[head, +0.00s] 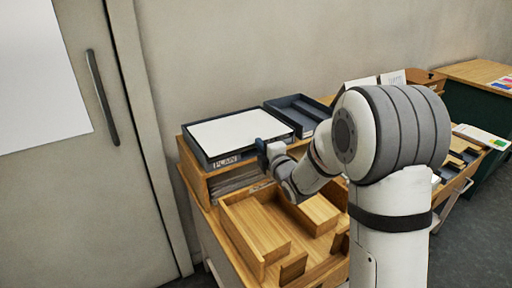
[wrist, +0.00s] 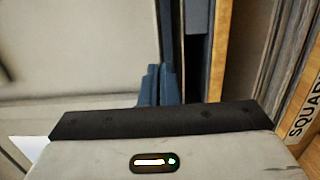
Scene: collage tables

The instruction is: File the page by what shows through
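A white page (head: 240,131) lies flat in a dark tray (head: 207,159) labelled PLAIN, on top of the wooden unit in the head view. My gripper (head: 264,152) is at the front right corner of that tray, close to its rim. In the wrist view its blue fingertips (wrist: 159,84) are together at the middle of the dark palm, and I see nothing held between them. Whether they touch the tray is unclear. A wooden edge with a label starting SQUAR (wrist: 304,105) shows at the right of the wrist view. What the page shows through cannot be read.
A second dark tray (head: 301,108) stands right of the first and looks empty. A wooden compartment box (head: 240,232) lies in front. A grey door (head: 75,200) with a handle is at left. Papers and small items lie behind my arm at right.

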